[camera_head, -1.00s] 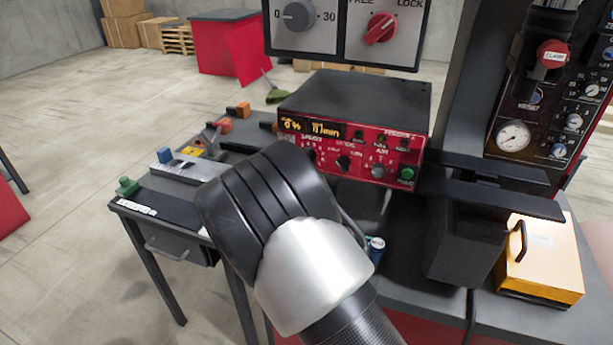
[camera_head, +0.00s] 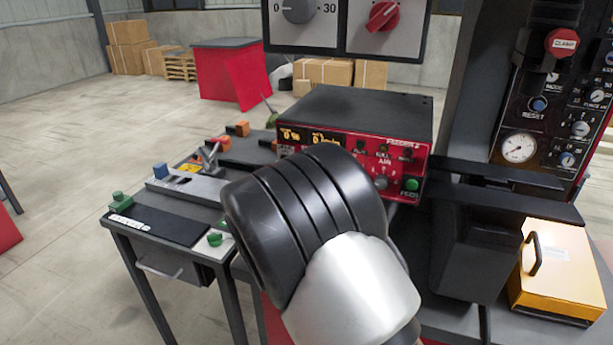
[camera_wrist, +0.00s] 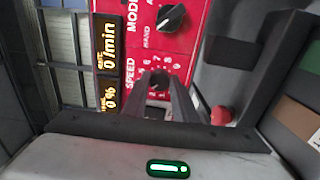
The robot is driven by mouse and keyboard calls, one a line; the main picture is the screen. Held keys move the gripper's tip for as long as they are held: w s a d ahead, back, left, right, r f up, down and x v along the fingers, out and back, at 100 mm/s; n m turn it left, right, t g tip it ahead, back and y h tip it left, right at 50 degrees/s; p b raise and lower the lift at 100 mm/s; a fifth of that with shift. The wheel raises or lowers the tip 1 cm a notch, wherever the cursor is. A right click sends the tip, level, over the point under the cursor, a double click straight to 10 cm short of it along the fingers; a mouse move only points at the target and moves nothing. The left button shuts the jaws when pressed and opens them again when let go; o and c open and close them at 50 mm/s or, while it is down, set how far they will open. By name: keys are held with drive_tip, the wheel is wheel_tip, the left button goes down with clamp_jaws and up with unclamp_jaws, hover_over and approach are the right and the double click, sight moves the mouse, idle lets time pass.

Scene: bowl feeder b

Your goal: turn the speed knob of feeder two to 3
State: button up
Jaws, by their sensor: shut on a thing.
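The red control box (camera_head: 400,150) of the feeder stands on the bench in the head view; the number after FEEDER on its label is too small to read surely. In the wrist view its red panel (camera_wrist: 140,45) is turned sideways, with the word SPEED beside a dark knob (camera_wrist: 158,77) ringed by small numbers. My gripper (camera_wrist: 161,82) is shut on this speed knob. The knob's pointer is hard to make out between the fingers. The display (camera_wrist: 109,60) reads 0 % and 0/min. In the head view my wrist hides the speed knob and the fingertips.
A dark mode knob (camera_wrist: 171,18) sits on the same panel, clear of the fingers. A green button (camera_head: 412,184) is at the panel's lower right. Dark arms (camera_head: 510,190) stick out right of the box. A yellow box (camera_head: 560,265) stands at right; a side table (camera_head: 150,225) is at left.

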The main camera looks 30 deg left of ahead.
drive_tip(key=o, duration=1)
drive_tip(key=shift+o, duration=0.2)
drive_tip(key=s+d+p, duration=0.1)
drive_tip(key=s+d, duration=0.1)
drive_tip(key=s, duration=1.5)
drive_tip(key=shift+s, duration=0.2)
